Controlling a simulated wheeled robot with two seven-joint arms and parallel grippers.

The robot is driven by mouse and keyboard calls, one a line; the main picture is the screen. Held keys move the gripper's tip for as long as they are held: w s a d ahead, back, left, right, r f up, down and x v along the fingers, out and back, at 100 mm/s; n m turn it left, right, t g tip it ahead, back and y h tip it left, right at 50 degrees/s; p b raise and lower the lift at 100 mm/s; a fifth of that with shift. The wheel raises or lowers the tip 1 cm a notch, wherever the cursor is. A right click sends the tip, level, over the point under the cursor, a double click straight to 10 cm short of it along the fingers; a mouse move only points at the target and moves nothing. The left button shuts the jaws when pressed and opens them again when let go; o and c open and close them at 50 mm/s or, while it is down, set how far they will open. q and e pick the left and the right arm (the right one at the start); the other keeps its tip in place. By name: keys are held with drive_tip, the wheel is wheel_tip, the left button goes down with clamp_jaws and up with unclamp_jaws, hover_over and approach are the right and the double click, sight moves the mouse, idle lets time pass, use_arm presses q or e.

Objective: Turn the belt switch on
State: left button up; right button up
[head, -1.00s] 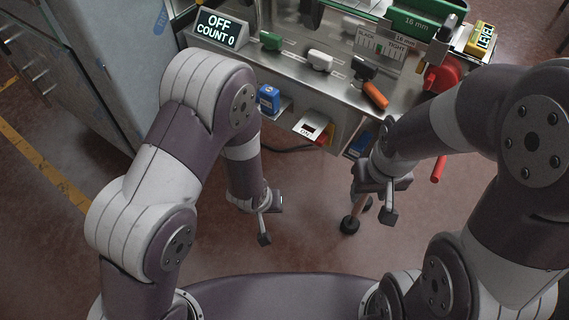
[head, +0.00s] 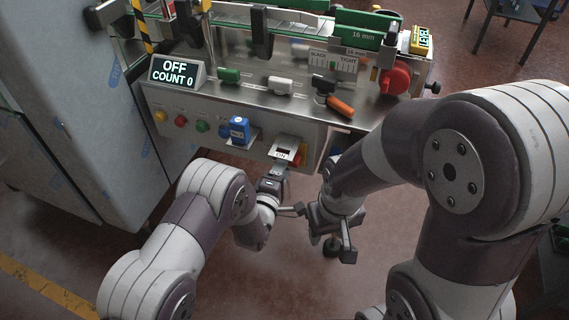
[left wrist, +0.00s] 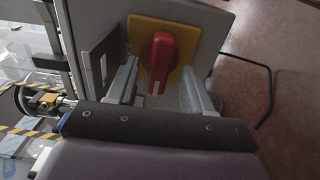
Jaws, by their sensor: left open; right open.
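The belt switch shows in the left wrist view as a red rotary knob (left wrist: 160,58) on a yellow plate (left wrist: 187,50), its handle upright in the picture. In the head view only a little of its red and yellow (head: 301,155) shows at the console's front. My left gripper (head: 287,190) is open just in front of it. In the left wrist view its jaws (left wrist: 160,88) stand either side of the knob, with gaps visible. The display (head: 175,72) reads OFF, COUNT 0. My right gripper (head: 333,236) is open and empty, to the right of the left one.
The console front carries several round buttons (head: 203,126) and a blue device (head: 239,129). On its top are a green block (head: 229,75), a white block (head: 281,86), an orange-handled tool (head: 340,106) and a red wheel (head: 395,79). A grey cabinet (head: 75,110) stands left. A black cable (left wrist: 262,75) hangs right of the switch.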

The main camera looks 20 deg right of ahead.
use_arm(q)
drive_tip(key=shift+x, duration=1)
clamp_jaws()
drive_tip(key=shift+m+b, duration=3.7)
drive_tip(key=shift+m, duration=5.3)
